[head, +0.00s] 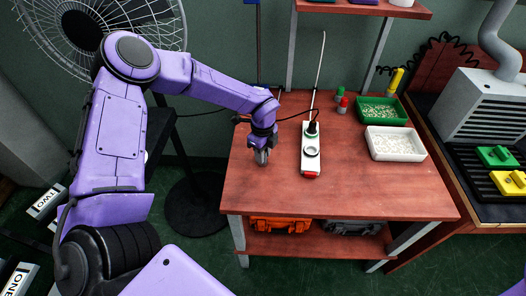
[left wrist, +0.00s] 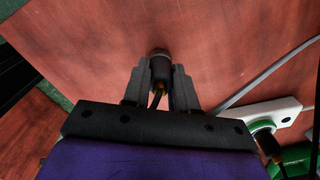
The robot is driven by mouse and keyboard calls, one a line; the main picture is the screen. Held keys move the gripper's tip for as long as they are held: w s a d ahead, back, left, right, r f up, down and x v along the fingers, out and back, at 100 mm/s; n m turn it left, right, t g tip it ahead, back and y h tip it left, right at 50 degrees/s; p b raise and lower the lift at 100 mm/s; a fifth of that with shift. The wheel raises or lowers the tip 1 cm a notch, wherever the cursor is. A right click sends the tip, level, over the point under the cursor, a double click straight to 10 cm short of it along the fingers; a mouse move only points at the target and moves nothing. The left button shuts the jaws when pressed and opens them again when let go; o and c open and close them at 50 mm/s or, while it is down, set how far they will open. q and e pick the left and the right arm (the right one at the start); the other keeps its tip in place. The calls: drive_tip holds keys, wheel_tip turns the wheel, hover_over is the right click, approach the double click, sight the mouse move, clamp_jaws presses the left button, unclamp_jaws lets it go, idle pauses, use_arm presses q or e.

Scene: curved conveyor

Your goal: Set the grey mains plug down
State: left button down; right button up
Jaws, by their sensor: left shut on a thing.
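My left gripper (head: 262,157) is low over the left part of the wooden table (head: 350,195), left of the white power strip (head: 311,163). In the left wrist view the left gripper (left wrist: 160,85) is shut on the grey mains plug (left wrist: 160,68), with its cord running back between the fingers. The plug's end faces the tabletop; I cannot tell whether it touches. In the head view the fingers mostly hide the plug. The power strip has a black plug (head: 312,129) in a green-ringed socket, a free grey-ringed socket, and a red end. My right gripper is not in view.
A white tray (head: 395,156) and a green tray (head: 402,113) hold pale bits at the table's back right. Small red and green bottles (head: 342,104) stand beside them. The front of the tabletop is clear. A black fan (head: 85,30) stands at left.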

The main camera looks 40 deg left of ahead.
use_arm(q)
drive_tip(key=shift+f, duration=0.1)
drive_tip(key=c, duration=0.9)
unclamp_jaws()
drive_tip(key=shift+r, duration=0.35)
wheel_tip(320, 180, up, 12)
drive_tip(key=b, duration=0.1)
drive_tip(key=shift+f+b, duration=0.15)
drive_tip(key=shift+b, duration=0.2)
